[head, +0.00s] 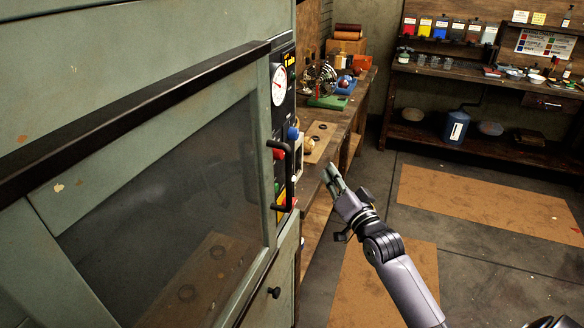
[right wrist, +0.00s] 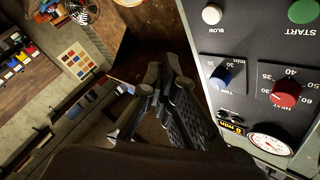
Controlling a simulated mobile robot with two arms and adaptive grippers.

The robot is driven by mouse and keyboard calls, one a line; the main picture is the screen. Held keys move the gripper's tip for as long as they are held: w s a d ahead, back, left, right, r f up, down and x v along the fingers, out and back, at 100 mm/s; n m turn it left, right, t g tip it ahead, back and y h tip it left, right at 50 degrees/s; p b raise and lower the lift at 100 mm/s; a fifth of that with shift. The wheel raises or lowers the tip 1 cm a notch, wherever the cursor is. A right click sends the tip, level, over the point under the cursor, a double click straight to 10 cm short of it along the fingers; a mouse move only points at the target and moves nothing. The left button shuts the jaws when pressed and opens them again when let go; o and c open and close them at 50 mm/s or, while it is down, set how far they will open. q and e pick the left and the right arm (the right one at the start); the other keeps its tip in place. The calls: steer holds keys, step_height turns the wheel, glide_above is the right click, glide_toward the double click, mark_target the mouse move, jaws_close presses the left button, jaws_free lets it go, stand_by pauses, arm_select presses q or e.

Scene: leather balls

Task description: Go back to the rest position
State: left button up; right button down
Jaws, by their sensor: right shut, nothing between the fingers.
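My right gripper (head: 334,179) shows in the head view, in the open space just right of the green cabinet's black door handle (head: 281,174). Its fingers are together and hold nothing. The right wrist view shows the same closed fingers (right wrist: 162,75), beside a dark control panel (right wrist: 250,75). That panel carries a red knob (right wrist: 286,93), a blue knob (right wrist: 221,77), a green start button (right wrist: 303,11) and a white button (right wrist: 212,14). My left gripper is in neither view.
The large green cabinet with a glass door (head: 165,190) fills the left. A wooden workbench (head: 345,120) runs behind my gripper. A shelf bench (head: 480,85) with a blue container (head: 455,128) stands at the back. Floor with brown mats (head: 490,203) is clear on the right.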

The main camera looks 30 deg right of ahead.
stand_by(0.4)
steer(key=s+a+f+n+g, duration=0.1)
steer(key=s+a+f+g, duration=0.15)
steer(key=f, duration=1.05)
steer(key=s+a+f+n+g, duration=0.1)
steer(key=s+f+n+g, duration=0.2)
steer(key=f, duration=1)
steer(key=s+a+f+g, duration=0.25)
steer(key=s+f, duration=0.25)
steer(key=f, duration=0.9)
steer(key=s+a+f+n+g, duration=0.2)
steer(key=s+f, duration=0.6)
steer(key=s, duration=0.5)
steer(key=s+a+f+n+g+y, duration=0.1)
steer(key=s+a+f+g, duration=0.3)
steer(key=s+f, duration=0.4)
steer(key=s+a+f+n+g, duration=0.4)
steer(key=s+f, duration=0.3)
steer(key=s, duration=1.1)
steer(key=shift+s+f+g+y, duration=0.25)
steer(key=shift+f+g+y, duration=0.05)
steer(key=shift+f+y, duration=0.1)
